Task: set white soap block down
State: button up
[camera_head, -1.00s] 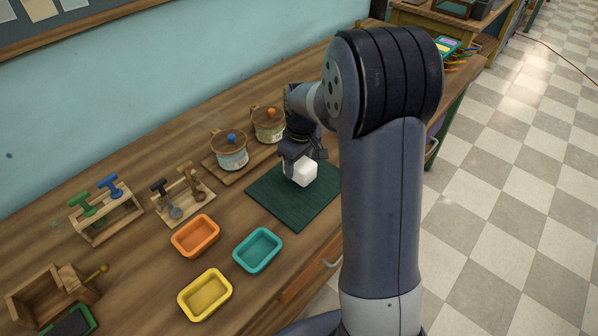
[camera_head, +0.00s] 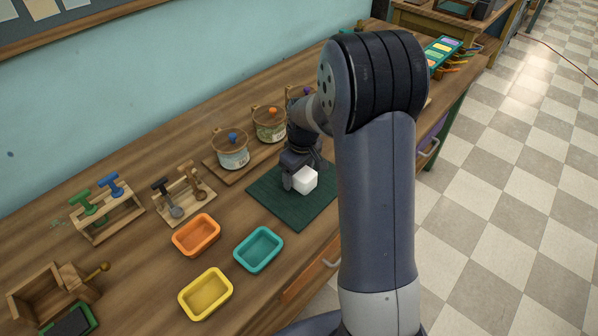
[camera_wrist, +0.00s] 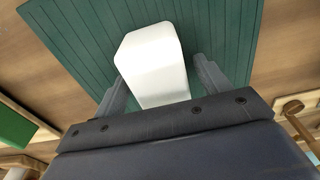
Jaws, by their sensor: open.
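The white soap block (camera_head: 305,180) is at my gripper (camera_head: 296,183), over the dark green ribbed mat (camera_head: 297,212) on the wooden bench. In the wrist view the block (camera_wrist: 152,62) stands between the two grey fingers of my gripper (camera_wrist: 160,84). Gaps show between the block and the fingers on both sides, so the jaws are open around it. The green mat (camera_wrist: 60,30) lies behind the block in that view. The block's underside is hidden, so its contact with the mat cannot be seen directly.
Orange (camera_head: 196,234), teal (camera_head: 258,249) and yellow (camera_head: 205,293) trays sit left of the mat. Two lidded jars, with blue (camera_head: 232,150) and orange (camera_head: 270,123) knobs, stand behind it. A wooden stand (camera_head: 184,198) with tools is left of the jars. The mat's front part is clear.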

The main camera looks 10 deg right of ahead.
aim_at(302, 172)
jog(key=shift+r, duration=0.1)
notch_tip(302, 172, up, 12)
jog(key=shift+s+d, duration=0.3)
jog(key=shift+s, duration=0.15)
jog(key=f, duration=1.2)
jog(key=shift+w+a+f, duration=0.15)
jog(key=shift+w+a, duration=0.15)
jog(key=shift+w, duration=0.1)
jog(key=shift+r, duration=2)
